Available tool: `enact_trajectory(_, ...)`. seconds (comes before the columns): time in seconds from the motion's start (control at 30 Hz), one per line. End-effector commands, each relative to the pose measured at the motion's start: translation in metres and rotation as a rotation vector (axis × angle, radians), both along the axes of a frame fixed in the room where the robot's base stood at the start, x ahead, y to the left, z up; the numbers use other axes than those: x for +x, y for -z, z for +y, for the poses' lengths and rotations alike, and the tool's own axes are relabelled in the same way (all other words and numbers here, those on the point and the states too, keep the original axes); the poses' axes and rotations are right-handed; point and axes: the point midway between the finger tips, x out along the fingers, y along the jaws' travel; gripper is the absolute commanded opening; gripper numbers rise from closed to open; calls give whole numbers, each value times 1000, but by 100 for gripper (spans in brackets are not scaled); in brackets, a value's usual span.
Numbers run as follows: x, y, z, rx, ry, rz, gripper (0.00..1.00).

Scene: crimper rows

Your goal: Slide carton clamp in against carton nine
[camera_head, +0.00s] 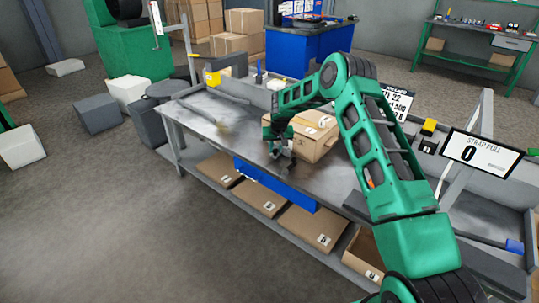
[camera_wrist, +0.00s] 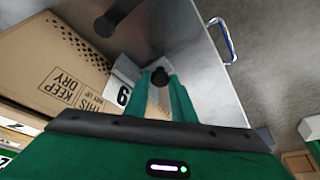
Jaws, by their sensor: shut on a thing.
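A brown carton (camera_head: 318,140) stands on the grey workbench. In the wrist view the carton (camera_wrist: 50,65) fills the left side, printed "KEEP DRY"; a white label with a 9 (camera_wrist: 122,95) shows beside my fingers. My gripper (camera_head: 280,150) is low over the bench, left of the carton and close to it. In the wrist view my gripper (camera_wrist: 160,80) is shut on a small dark knob (camera_wrist: 159,75), which seems to be the carton clamp's handle. The fingers hide most of the clamp, so I cannot tell whether it touches the carton.
The bench top (camera_head: 215,115) is clear to the left. A blue strip (camera_head: 275,184) runs along the front edge. Several cartons (camera_head: 310,226) lie on the shelf below. A "STRAP PULL 0" sign (camera_head: 482,153) stands at the right. A dark bar (camera_wrist: 112,17) lies beyond the carton's corner.

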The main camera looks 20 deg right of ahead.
Motion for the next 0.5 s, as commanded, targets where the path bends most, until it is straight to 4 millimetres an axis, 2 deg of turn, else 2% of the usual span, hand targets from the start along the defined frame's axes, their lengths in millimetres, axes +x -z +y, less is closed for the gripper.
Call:
enact_trajectory(0.03,2,1,-14,-10,10,4,0)
enact_trajectory(0.47,5,1,-26,-7,8,5,0)
enact_trajectory(0.5,5,1,-26,-7,8,5,31)
